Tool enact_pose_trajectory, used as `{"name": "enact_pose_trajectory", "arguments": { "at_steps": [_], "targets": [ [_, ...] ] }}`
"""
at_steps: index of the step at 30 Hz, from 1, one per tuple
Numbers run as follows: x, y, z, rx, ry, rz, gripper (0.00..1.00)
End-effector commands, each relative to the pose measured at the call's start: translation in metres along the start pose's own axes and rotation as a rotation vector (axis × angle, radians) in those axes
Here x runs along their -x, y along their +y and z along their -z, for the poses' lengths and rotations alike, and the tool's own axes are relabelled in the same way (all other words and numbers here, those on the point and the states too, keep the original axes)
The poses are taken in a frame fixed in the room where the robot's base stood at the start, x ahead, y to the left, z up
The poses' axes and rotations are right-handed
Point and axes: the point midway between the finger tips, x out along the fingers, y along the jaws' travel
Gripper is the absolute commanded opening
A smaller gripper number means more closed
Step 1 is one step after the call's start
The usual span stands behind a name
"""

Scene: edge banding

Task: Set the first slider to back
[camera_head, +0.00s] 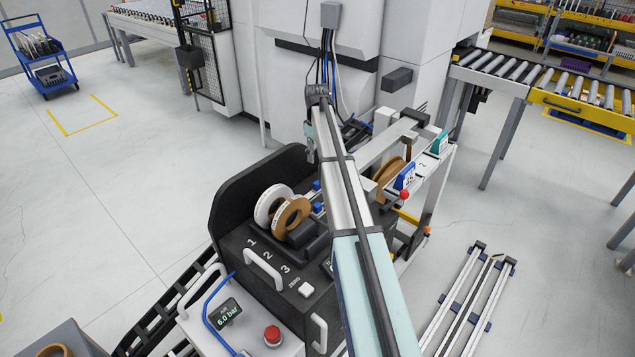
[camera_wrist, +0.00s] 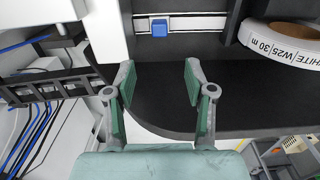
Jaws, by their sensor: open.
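In the wrist view a small blue slider (camera_wrist: 159,28) sits on a white rail in the dark panel, beyond my fingertips. My gripper (camera_wrist: 158,78) is open and empty; its two green fingers are apart, with black surface between them, and neither touches the slider. In the head view my gripper (camera_head: 311,152) hangs behind the dark unit, partly hidden by my arm. Two small blue blocks (camera_head: 317,185) (camera_head: 318,207) show beside the rolls there. I cannot tell which slider is the first; my arm hides part of the rails.
The dark unit (camera_head: 243,232) bears the numbers 1, 2 and 3. A white tape roll (camera_head: 264,207) and a brown roll (camera_head: 288,222) stand on it. The white roll also shows in the wrist view (camera_wrist: 285,45). A raised dark wall (camera_head: 232,187) edges the unit.

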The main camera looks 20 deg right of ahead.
Motion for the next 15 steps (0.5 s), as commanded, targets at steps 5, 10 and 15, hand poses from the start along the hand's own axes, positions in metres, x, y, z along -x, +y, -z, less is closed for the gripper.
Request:
{"name": "enact_pose_trajectory", "arguments": {
  "at_steps": [5, 10, 15],
  "targets": [
    [-0.034, 0.0, -0.001, 0.0, -0.002, 0.002, 0.54],
    [-0.068, 0.0, -0.001, 0.0, -0.002, 0.001, 0.54],
    [-0.099, 0.001, 0.0, 0.0, -0.001, 0.001, 0.54]
  ]
}}
